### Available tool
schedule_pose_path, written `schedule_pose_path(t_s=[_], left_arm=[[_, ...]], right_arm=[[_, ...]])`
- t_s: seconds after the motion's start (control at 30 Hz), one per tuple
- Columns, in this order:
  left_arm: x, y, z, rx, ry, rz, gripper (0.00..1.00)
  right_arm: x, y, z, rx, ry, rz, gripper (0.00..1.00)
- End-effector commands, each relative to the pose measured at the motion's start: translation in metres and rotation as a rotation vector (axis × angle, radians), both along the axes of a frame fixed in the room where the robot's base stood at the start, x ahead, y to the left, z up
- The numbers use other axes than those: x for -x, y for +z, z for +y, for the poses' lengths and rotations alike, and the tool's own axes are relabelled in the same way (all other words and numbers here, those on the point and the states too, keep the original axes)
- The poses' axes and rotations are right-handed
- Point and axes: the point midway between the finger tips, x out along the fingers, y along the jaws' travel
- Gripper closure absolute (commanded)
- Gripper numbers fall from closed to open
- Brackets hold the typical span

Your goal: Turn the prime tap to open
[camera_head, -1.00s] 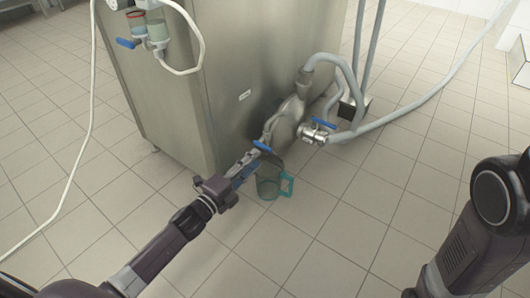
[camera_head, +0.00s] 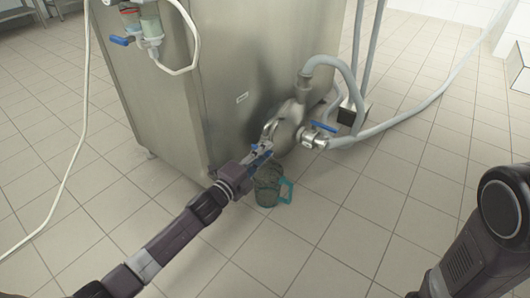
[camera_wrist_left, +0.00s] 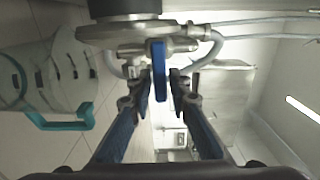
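The tap with a blue handle on the front of the steel pump (camera_head: 287,125), low on the machine, is at my left gripper (camera_head: 262,152). In the left wrist view the blue handle (camera_wrist_left: 158,70) stands upright between my left fingertips (camera_wrist_left: 161,80). Thin gaps seem to show on both sides of it, so the fingers look open around it. In the head view the fingers partly hide the handle. A clear jug with a teal handle (camera_head: 285,190) stands on the floor below; the handle also shows in the left wrist view (camera_wrist_left: 58,123). My right gripper is out of view.
A second valve with a blue lever (camera_head: 323,126) and a grey hose (camera_head: 400,116) sits right of the pump. The steel cabinet (camera_head: 165,100) stands behind, with another blue tap (camera_head: 121,40) high at left.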

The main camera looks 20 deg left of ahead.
Motion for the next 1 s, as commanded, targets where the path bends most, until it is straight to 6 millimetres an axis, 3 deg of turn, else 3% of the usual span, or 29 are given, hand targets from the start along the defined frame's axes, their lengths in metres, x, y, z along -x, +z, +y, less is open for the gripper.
schedule_pose_path(t_s=[0.13,0.47,0.9,1.0], left_arm=[[0.000,0.000,0.000,0.000,0.000,0.000,1.00],[0.000,0.001,0.000,0.014,0.001,0.006,1.00],[0.000,0.015,0.001,0.257,0.002,0.096,1.00],[0.000,0.018,0.002,0.345,0.002,0.128,1.00]], right_arm=[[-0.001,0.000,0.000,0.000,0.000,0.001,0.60],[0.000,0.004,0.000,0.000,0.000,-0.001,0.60],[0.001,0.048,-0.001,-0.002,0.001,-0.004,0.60],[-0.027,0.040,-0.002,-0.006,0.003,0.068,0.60]])
